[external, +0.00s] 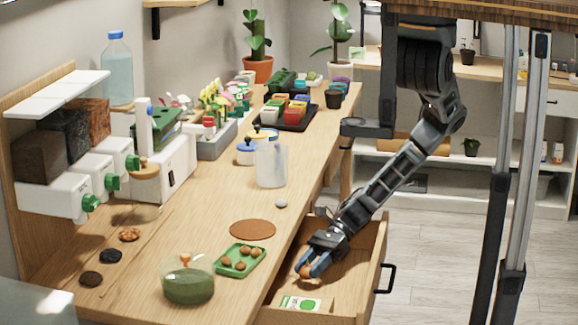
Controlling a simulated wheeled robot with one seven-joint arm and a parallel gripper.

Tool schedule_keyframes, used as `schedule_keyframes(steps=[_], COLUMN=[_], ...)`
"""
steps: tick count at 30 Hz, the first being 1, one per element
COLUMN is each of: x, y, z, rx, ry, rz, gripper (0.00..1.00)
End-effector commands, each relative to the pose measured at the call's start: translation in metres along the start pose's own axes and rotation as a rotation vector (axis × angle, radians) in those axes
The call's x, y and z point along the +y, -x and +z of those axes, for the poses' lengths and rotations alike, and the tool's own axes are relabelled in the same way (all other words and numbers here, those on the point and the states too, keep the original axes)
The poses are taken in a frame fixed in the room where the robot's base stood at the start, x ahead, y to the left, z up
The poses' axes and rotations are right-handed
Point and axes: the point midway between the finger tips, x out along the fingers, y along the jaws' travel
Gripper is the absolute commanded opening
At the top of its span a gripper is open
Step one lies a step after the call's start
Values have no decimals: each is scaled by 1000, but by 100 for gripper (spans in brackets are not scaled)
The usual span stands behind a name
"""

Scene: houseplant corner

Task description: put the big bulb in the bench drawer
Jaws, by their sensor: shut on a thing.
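The bench drawer (374,262) is pulled out from the front of the wooden bench. My gripper (312,268) reaches down into the open drawer and is shut on a brown bulb (305,271). The bulb is partly hidden by the fingers. I cannot tell whether it touches the drawer floor. A green tray (227,268) on the bench top holds several smaller brown bulbs (246,252).
A white and green packet (302,303) lies in the drawer's near part. On the bench near the drawer are a glass bowl of green stuff (188,283), a round brown mat (252,230), a grey pebble (281,204) and a translucent jug (271,166).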

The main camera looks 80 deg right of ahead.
Motion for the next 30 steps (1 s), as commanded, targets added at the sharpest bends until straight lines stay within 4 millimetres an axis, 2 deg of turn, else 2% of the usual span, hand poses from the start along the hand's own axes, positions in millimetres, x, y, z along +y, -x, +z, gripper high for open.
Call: schedule_keyframes(steps=[12,13,18,21,30], x=[-2,-2,-2,-2,-1], y=[-3,-3,-3,-3,-2], z=[-9,-9,-9,-9,-4], rx=[2,2,1,1,1], ry=[-1,-1,0,0,1], rz=[-1,-1,-1,0,1], gripper=[13,45,61,68,68])
